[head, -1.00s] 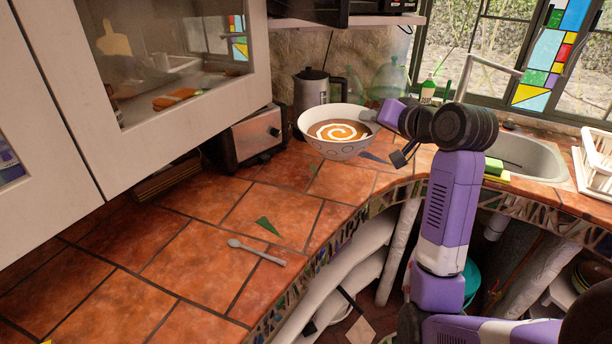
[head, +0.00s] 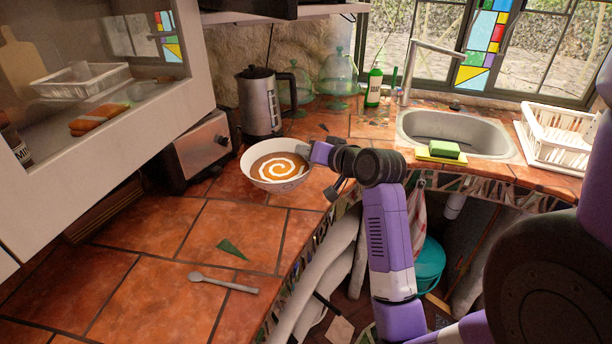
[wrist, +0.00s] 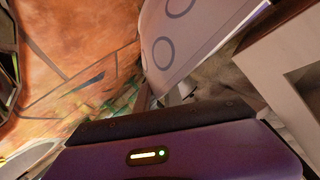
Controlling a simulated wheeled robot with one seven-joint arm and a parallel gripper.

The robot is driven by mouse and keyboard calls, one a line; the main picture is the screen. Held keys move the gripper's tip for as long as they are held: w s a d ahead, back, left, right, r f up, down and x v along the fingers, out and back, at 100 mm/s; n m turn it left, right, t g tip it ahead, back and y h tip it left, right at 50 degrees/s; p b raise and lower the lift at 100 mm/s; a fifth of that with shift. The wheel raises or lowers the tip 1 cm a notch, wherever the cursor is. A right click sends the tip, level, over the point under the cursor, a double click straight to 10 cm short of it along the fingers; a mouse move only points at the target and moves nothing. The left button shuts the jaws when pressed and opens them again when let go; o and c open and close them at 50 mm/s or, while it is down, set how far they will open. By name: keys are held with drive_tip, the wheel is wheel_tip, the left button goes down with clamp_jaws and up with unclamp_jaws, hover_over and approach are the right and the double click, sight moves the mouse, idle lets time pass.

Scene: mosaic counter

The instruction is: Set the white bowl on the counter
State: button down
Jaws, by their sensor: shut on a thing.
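The white bowl (head: 277,185) holds brown soup with a cream swirl and has ring marks on its outside. In the head view it is over the tiled counter (head: 210,235), near the toaster and kettle. My gripper (head: 312,156) is shut on the bowl's right rim, with its fingers mostly hidden. The bowl looks close to level; I cannot tell whether its base touches the tiles. In the wrist view the bowl's ringed side (wrist: 175,45) fills the top middle, beyond my gripper body.
A toaster (head: 203,150) stands left of the bowl and a kettle (head: 259,103) behind it. A spoon (head: 222,283) and a green shard (head: 231,249) lie in front. The sink (head: 455,130) with a sponge (head: 445,149) is at right. The front-left tiles are mostly clear.

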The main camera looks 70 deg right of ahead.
drive_tip(key=shift+f, duration=3.5)
drive_tip(key=c, duration=1.5)
unclamp_jaws()
drive_tip(key=shift+f, duration=0.15)
drive_tip(key=shift+a, duration=0.1)
drive_tip(key=b+v, duration=0.1)
drive_tip(key=v, duration=1.1)
